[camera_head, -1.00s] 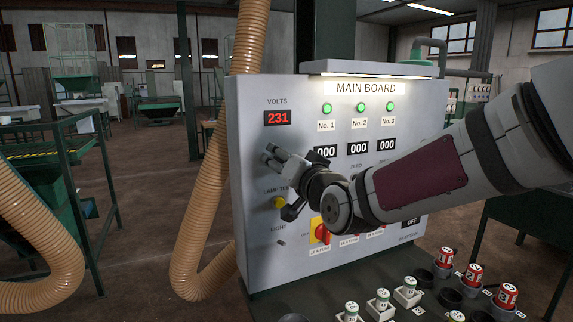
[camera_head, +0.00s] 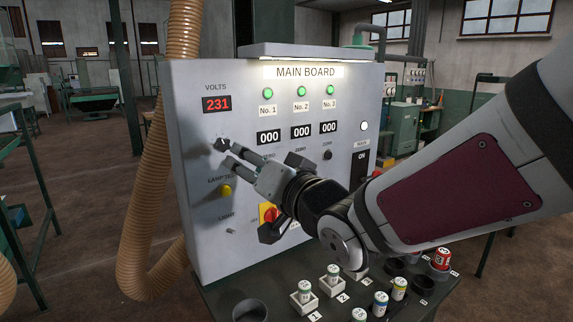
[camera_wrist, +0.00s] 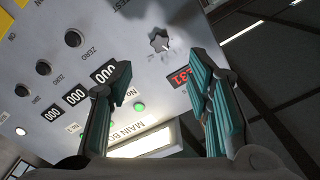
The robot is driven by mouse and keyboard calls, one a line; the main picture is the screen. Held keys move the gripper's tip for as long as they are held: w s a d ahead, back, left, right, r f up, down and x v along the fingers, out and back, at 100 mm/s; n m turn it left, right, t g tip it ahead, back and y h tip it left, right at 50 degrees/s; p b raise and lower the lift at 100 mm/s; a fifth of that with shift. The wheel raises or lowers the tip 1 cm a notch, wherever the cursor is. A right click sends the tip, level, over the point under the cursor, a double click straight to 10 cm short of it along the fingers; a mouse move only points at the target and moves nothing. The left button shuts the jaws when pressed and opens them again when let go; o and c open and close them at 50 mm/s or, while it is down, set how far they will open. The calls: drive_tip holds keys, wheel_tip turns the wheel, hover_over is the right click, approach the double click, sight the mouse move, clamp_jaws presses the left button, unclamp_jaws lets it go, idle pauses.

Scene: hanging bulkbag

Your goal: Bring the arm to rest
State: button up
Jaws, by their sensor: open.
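My gripper (camera_head: 238,158) is in front of the left part of the grey main board (camera_head: 195,120), at the end of my arm, which reaches in from the right. Its fingers are apart with nothing between them, as the wrist view (camera_wrist: 163,85) also shows. A small rotary knob (camera_head: 221,145) sits on the board just left of the fingertips. In the wrist view the knob (camera_wrist: 160,42) shows beyond the open fingers, apart from them. My gripper and arm hide part of the board's lower middle.
Below the board, a dark shelf holds white-topped fuses (camera_head: 333,275), a red one (camera_head: 441,258) and empty round holders (camera_head: 250,310). A tan hose (camera_head: 150,200) hangs at left. A red-and-yellow switch (camera_head: 268,215) is partly hidden behind my gripper. Floor at left is open.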

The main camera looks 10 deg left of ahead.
drive_tip(key=s+d+f+h, duration=0.15)
drive_tip(key=d+h, duration=0.25)
drive_tip(key=d, duration=0.4)
drive_tip(key=d+f+m+h, duration=0.1)
drive_tip(key=d+f+h, duration=0.25)
drive_tip(key=d, duration=0.45)
drive_tip(key=d+f+h, duration=0.1)
drive_tip(key=d+h, duration=0.3)
drive_tip(key=d, duration=0.4)
drive_tip(key=s+d+f+m+g+h, duration=0.1)
drive_tip(key=s+d+f+g, duration=0.1)
drive_tip(key=s+d, duration=0.5)
drive_tip(key=s+d+f+m+g+h, duration=0.1)
drive_tip(key=s+d+f+g, duration=0.2)
drive_tip(key=s, duration=0.9)
drive_tip(key=d+g, duration=0.2)
drive_tip(key=d, duration=0.2)
drive_tip(key=shift+s, duration=0.35)
drive_tip(key=shift+w+r, duration=0.1)
